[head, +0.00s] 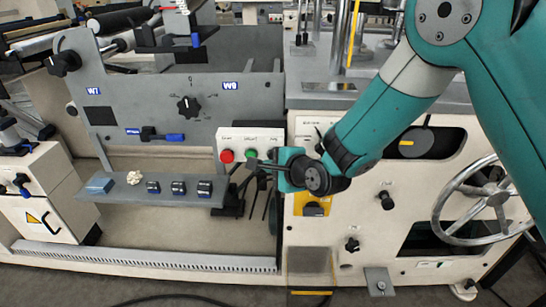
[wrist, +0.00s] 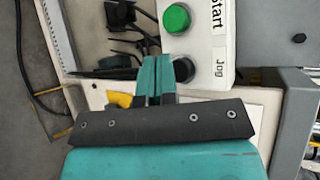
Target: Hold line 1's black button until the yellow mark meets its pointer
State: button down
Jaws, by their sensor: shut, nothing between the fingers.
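The button box (head: 238,135) carries a red button (head: 227,156) and a green button (head: 251,154). In the wrist view, the black button (wrist: 183,69) sits beside the word Jog, below the green button (wrist: 176,18) marked Start. My gripper (head: 250,164) is shut and empty in front of the box's lower edge. In the wrist view its fingertips (wrist: 154,60) overlap the black button's left side; I cannot tell whether they touch it. A short yellow mark (head: 407,143) shows on a grey disc in a dark opening at right. I cannot make out its pointer for certain.
A grey shelf (head: 125,190) with several small items stands left of the box. Black levers (head: 236,190) hang just below the box. A large handwheel (head: 485,203) and black knobs (head: 387,200) are on the cream panel at right.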

jog(key=shift+w, duration=0.45)
jog(key=shift+w, duration=0.5)
dwell(2.5)
dwell(1.9)
jog(key=shift+s, duration=0.95)
jog(key=shift+s+a+p, duration=0.1)
jog(key=shift+s+p, duration=0.55)
jog(key=shift+s, duration=1.85)
